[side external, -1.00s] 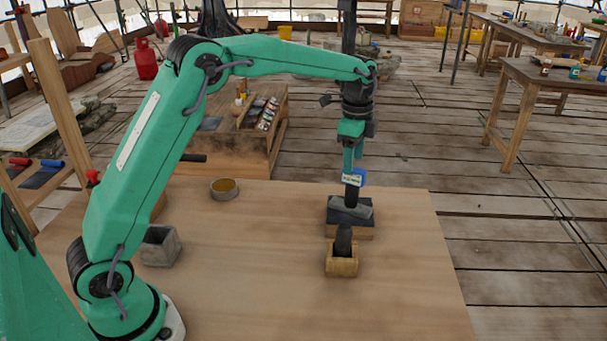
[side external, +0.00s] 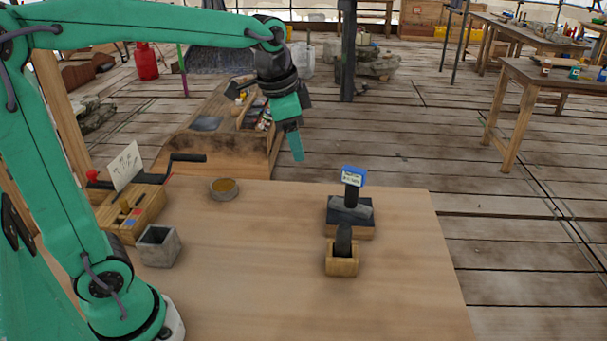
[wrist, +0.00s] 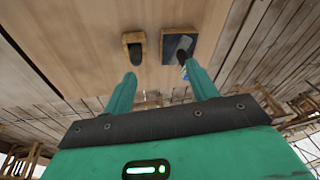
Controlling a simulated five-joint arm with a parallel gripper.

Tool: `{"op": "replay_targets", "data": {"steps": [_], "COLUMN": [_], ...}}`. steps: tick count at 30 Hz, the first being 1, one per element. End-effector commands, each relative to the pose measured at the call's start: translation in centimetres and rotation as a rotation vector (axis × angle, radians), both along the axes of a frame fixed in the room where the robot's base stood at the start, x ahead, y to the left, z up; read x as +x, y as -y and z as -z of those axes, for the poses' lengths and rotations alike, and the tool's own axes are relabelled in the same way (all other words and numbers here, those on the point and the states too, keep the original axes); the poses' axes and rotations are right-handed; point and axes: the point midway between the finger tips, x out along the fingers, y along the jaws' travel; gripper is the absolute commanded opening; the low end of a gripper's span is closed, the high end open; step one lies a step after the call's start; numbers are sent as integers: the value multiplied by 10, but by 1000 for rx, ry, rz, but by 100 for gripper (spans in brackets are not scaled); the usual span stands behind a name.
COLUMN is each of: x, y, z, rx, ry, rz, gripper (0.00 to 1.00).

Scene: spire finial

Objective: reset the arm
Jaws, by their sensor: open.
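My gripper (side external: 294,143) is open and empty, raised in the air beyond the far edge of the wooden table top, left of the block with the dark post. In the wrist view its two green fingers (wrist: 163,88) are spread apart with nothing between them. On the table, a dark post with a blue-topped tag (side external: 353,178) stands on a grey and black block on a wooden base (side external: 350,229). In front of it a dark rounded peg (side external: 344,238) stands in a small wooden box (side external: 342,262).
A shallow bowl (side external: 224,189) sits near the table's back edge. A grey square cup (side external: 158,246) and a wooden crate with a card (side external: 130,210) stand at the left. A wooden chest (side external: 225,140) is behind the table. The table's middle is clear.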

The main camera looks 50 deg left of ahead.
Motion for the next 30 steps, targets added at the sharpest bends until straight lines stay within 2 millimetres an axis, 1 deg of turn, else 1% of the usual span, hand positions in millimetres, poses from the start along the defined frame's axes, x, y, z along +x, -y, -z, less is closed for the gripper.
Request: {"op": "replay_targets", "data": {"steps": [1, 8, 14, 18, 24, 30], "x": [-11, -58, -96, -121, -147, -158], "y": [0, -1, -2, -2, -2, -3], "z": [-2, -2, 6, 15, 30, 37], "rx": [-8, -53, -99, -134, -179, -199], "ry": [16, 78, 130, 166, 204, 221], "rz": [-29, -170, -290, -373, -467, -507], "gripper": [58, 58, 58, 58, 58, 58]}}
